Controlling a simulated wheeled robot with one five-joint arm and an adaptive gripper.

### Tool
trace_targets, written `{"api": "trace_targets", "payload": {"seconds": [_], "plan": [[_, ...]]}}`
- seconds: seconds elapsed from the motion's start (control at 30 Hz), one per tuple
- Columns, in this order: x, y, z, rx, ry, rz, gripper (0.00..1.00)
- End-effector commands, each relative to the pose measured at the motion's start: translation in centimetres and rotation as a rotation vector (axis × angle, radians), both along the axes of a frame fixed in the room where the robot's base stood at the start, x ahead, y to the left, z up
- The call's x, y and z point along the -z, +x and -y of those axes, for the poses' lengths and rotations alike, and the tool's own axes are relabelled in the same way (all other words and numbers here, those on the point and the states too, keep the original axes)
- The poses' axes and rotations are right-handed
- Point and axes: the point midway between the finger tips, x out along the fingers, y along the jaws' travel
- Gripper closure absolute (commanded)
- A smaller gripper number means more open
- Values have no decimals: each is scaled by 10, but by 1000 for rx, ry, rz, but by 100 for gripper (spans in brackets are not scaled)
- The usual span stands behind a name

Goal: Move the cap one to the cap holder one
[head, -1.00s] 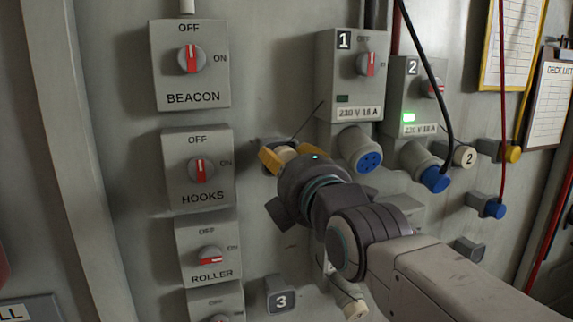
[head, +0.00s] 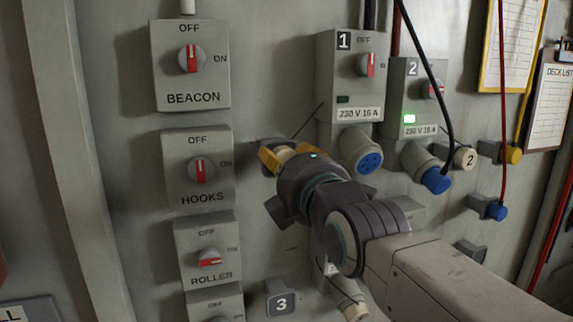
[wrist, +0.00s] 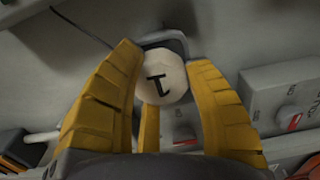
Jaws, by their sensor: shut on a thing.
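Cap one is a round cream cap marked 1 (wrist: 163,78), held between the yellow fingers of my gripper (wrist: 165,90) in the wrist view. A dark grey holder (wrist: 177,42) is right behind the cap on the wall, and I take it to be cap holder one. The cap overlaps the holder in this view, and I cannot tell whether it is seated. In the head view my gripper (head: 280,158) is shut on the cap (head: 287,152), left of outlet 1, and hides most of the holder. A thin dark cord (head: 308,122) runs from there to outlet box 1.
Outlet box 1 (head: 350,85) has an uncovered blue socket (head: 369,162). Outlet box 2 (head: 415,90) has a blue plug (head: 437,180) in it, with cap 2 (head: 465,158) beside it. The HOOKS switch box (head: 198,190) is close left. Holder 3 (head: 282,298) is below.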

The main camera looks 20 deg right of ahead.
Motion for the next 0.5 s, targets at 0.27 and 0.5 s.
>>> {"api": "trace_targets", "payload": {"seconds": [0.27,0.5], "plan": [[0,5,0,0,0,1,89],[0,8,0,0,0,1,45]]}}
